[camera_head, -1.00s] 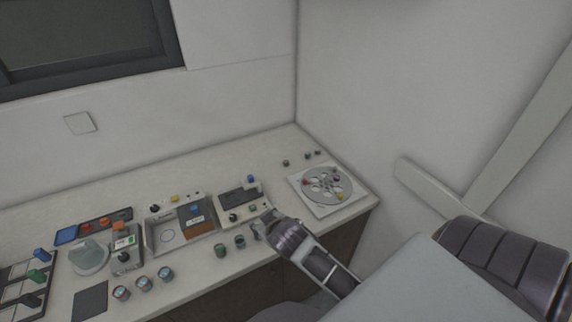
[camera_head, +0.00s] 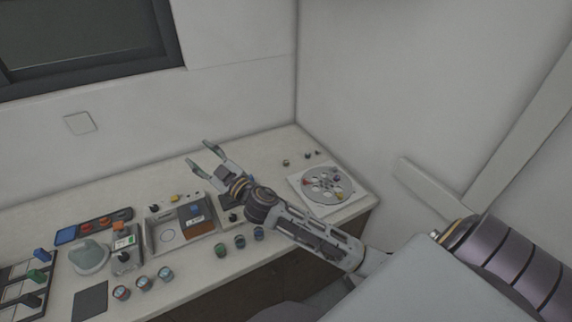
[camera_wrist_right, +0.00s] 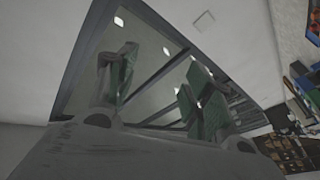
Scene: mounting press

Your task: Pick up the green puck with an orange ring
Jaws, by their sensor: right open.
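Several small pucks stand on the bench; a dark green one (camera_head: 221,250) is at the left of a front row of three, beside a second (camera_head: 240,242) and a third (camera_head: 258,233). I cannot make out an orange ring on any of them at this size. My right gripper (camera_head: 199,153) is raised above the bench, open, fingers pointing up and left. In the right wrist view its two green-padded fingers (camera_wrist_right: 160,72) are spread with nothing between them. No puck shows clearly in that view. My left gripper is out of view.
Three capped pucks (camera_head: 144,284) stand at the front left. A press unit with an orange-and-dark block (camera_head: 195,217) and a tray is mid-bench. A round slotted disc (camera_head: 328,186) lies at the right. My right arm partly covers a grey device (camera_head: 229,214). A wall closes the right side.

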